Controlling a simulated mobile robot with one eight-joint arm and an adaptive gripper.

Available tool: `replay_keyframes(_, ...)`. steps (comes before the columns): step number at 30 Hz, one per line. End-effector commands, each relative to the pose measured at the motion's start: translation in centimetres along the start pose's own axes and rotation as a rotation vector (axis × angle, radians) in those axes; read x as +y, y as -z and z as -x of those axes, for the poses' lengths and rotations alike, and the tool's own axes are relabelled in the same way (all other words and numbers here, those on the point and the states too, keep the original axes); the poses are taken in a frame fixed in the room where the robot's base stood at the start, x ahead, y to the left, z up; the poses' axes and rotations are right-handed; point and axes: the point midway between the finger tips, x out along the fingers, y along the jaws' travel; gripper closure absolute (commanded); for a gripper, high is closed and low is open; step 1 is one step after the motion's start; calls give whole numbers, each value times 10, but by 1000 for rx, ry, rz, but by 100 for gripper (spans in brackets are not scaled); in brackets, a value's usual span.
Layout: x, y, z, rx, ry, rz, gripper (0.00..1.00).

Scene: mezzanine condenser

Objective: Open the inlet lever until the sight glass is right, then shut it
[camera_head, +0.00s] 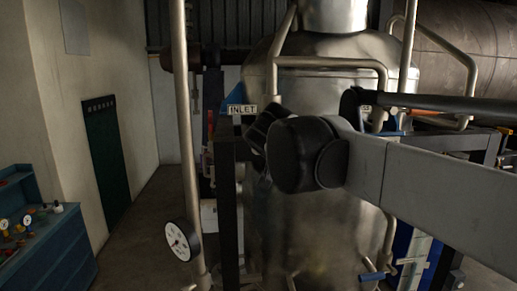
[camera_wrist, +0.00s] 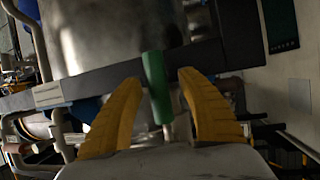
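The INLET sign (camera_head: 242,109) is on a dark frame before the steel vessel (camera_head: 320,235). In the wrist view a green lever handle (camera_wrist: 155,86) stands beside a dark beam (camera_wrist: 105,79), with a pale label (camera_wrist: 47,95) to its left. My gripper (camera_wrist: 160,75) has its two yellow fingers spread on either side of the green handle, with gaps showing on both sides. In the head view my arm hides the fingers and the handle. A white upright strip (camera_head: 414,262) on a blue panel stands low at right; I cannot tell whether it is the sight glass.
A round dial gauge (camera_head: 181,240) is on the upright pipe at left. A blue bench (camera_head: 50,248) with small gauges stands at far left, near a dark green door (camera_head: 106,150). A blue-handled valve (camera_head: 373,276) is low at right. Floor between bench and pipe is clear.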

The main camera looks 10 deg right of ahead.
Motion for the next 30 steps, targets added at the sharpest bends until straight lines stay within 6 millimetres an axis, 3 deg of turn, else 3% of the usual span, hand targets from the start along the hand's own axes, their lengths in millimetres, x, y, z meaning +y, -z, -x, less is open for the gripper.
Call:
replay_keyframes(10, 0, 0, 9, -1, 0, 0, 54)
replay_keyframes(22, -1, 0, 92, 0, 2, 2, 54)
replay_keyframes(30, -1, 0, 119, 0, 0, 1, 54)
